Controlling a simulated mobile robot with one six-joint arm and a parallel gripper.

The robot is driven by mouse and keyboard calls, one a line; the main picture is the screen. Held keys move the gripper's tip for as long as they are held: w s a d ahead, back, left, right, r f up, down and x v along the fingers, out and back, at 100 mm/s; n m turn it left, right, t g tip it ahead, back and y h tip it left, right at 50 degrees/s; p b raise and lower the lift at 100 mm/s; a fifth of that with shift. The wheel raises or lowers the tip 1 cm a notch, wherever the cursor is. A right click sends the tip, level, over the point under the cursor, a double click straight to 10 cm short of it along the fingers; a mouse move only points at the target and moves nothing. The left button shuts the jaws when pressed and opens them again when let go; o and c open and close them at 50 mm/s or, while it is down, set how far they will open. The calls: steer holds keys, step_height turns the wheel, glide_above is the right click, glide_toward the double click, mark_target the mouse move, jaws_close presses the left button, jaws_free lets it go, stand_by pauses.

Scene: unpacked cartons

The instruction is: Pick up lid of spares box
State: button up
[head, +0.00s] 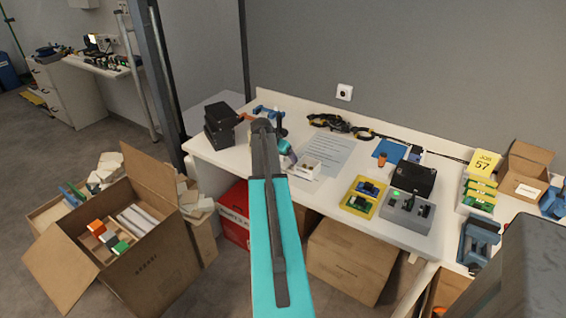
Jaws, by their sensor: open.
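My arm (271,240), a long teal and dark grey link, reaches up from the bottom of the head view over the front edge of the white workbench (225,163). My gripper's jaws cannot be made out. No box reads clearly as the spares box. An open cardboard carton (524,172) with a white label stands at the bench's right. I cannot tell which one is the spares box, or where its lid lies.
Dark boxes (219,133) are stacked at the bench's left. A yellow tray (361,197), a grey fixture (408,212) and a black box (405,178) stand right of centre. A large open carton (150,262) stands on the floor at left. A paper sheet (328,152) lies flat on the bench.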

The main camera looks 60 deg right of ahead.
steer(key=c, duration=1.2)
steer(key=shift+r, duration=0.15)
steer(key=shift+r+b, duration=0.75)
steer(key=shift+r, duration=4.15)
steer(key=shift+w, duration=0.1)
